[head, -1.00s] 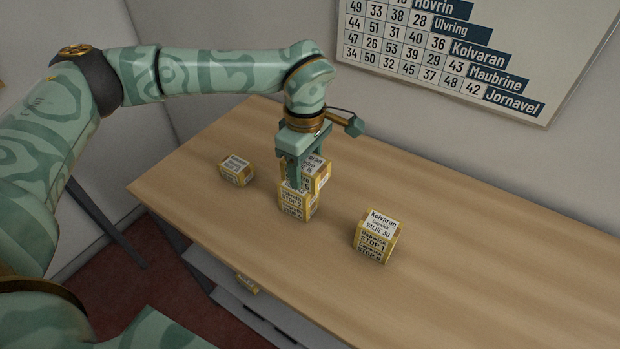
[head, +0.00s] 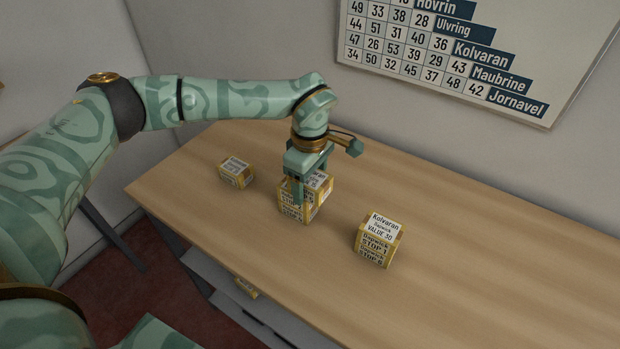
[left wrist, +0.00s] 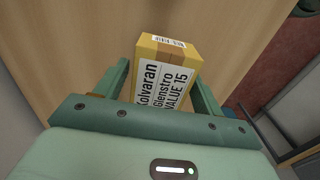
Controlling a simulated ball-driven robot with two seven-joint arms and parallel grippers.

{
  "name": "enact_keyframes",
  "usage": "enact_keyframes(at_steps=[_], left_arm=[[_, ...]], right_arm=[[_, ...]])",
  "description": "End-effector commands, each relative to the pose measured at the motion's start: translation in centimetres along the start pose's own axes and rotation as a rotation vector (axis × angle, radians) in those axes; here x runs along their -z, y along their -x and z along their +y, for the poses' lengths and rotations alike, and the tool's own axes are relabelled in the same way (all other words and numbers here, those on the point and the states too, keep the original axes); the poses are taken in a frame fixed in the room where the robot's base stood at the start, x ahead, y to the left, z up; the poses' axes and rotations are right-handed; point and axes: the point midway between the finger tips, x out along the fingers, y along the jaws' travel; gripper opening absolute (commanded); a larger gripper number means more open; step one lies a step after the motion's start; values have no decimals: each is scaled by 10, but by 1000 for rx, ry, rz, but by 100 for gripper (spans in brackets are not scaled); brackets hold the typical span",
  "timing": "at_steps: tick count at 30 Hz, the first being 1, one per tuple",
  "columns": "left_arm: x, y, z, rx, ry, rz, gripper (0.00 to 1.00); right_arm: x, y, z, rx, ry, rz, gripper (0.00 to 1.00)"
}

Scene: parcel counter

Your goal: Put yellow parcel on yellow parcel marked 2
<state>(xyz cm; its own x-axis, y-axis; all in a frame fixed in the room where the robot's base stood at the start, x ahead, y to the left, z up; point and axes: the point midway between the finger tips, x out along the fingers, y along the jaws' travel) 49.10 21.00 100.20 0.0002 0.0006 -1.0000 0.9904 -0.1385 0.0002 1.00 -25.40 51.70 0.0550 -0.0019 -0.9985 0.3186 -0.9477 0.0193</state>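A yellow parcel (head: 320,181) with a white top label is between the fingers of my left gripper (head: 308,190). In the left wrist view the same parcel (left wrist: 163,85) reads "Kolvaran, Glenstro, VALUE 15" and fills nearly all the space between the fingers. Below it in the head view is another yellow parcel (head: 294,212) on the counter. No gap shows between the two. The near finger covers part of their front labels, and the digits there are hard to read. My right gripper is not in view.
A small yellow parcel (head: 236,172) lies on the counter (head: 480,240) to the left. A yellow parcel stack (head: 376,247) to the right shows "STOP 1" above another STOP label. Another yellow parcel (head: 246,287) is on a shelf below. The counter's right side is clear.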

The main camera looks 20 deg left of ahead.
Motion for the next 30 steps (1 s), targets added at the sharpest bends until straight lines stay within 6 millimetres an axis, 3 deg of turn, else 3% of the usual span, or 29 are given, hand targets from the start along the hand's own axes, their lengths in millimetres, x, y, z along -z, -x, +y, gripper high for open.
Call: enact_keyframes(at_steps=[11, 24, 30], left_arm=[[0, 6, 0, -1, 0, 0, 74], [0, 100, 1, -5, 0, 1, 74], [0, 122, 0, -2, 1, 0, 74]], right_arm=[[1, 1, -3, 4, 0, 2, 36], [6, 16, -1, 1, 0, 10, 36], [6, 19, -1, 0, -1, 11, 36]])
